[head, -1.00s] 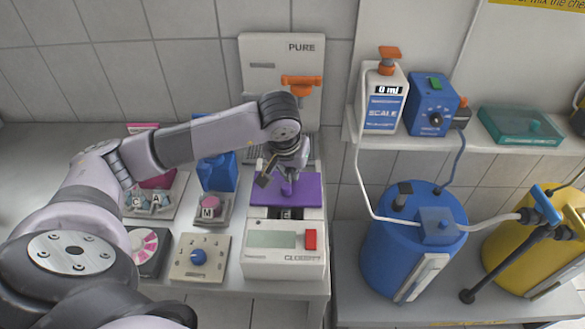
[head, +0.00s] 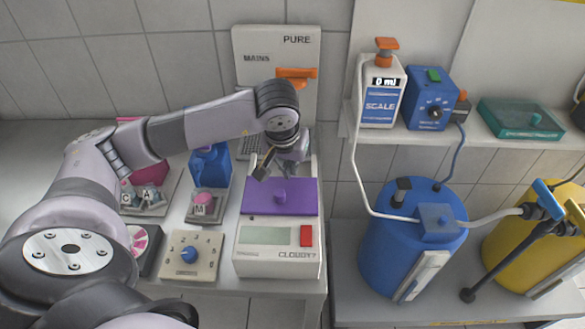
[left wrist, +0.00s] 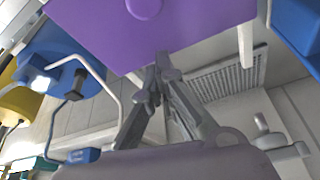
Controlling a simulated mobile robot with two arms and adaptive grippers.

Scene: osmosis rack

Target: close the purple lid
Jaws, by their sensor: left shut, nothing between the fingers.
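The purple lid (head: 300,199) with its round knob (head: 279,196) sits on the white device marked CLOUDY? (head: 277,264). In the head view it reaches the front panel, and no dark gap shows there. It also shows at the top of the left wrist view (left wrist: 200,45), with its knob (left wrist: 143,6). My left gripper (head: 284,171) is shut and empty behind the knob, by the lid's rear edge. In the left wrist view the fingertips (left wrist: 163,68) are together at that edge; I cannot tell whether they touch it. My right gripper is not in view.
A dial box (head: 192,256), a pink-knobbed block marked M (head: 203,208) and a blue container (head: 211,166) stand left of the device. The PURE panel with an orange valve (head: 296,75) rises behind. A blue barrel (head: 408,257) stands to the right.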

